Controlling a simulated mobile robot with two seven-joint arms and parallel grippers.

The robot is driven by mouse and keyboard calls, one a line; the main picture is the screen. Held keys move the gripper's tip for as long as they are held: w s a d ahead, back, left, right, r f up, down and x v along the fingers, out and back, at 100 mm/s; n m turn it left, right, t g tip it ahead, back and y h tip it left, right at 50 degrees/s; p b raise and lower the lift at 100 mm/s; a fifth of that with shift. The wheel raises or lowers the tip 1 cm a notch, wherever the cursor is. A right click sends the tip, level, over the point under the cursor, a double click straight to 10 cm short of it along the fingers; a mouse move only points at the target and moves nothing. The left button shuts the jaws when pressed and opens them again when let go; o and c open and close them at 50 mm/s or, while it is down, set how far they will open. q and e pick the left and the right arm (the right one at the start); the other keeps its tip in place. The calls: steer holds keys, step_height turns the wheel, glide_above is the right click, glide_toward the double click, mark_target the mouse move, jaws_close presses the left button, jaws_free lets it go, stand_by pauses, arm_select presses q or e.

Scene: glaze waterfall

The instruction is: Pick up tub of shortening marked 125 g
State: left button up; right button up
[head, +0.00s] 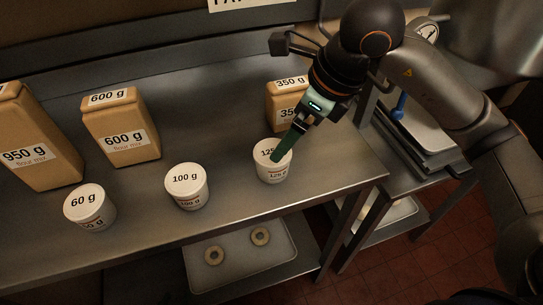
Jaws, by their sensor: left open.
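The white tub marked 125 g (272,174) stands upright near the front right edge of the steel table. My left gripper (279,154) comes down over it from the upper right, open, with a green finger in front of part of the lid label. I cannot tell whether the finger touches the tub. The other finger is hard to make out. My right gripper is not in view.
White tubs marked 100 g (187,187) and 60 g (90,209) stand to the left. Flour bags marked 950 g (38,140), 600 g (120,130) and 350 g (285,99) stand behind. A tray (235,280) with two rings lies below.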

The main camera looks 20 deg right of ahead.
mark_target(272, 151)
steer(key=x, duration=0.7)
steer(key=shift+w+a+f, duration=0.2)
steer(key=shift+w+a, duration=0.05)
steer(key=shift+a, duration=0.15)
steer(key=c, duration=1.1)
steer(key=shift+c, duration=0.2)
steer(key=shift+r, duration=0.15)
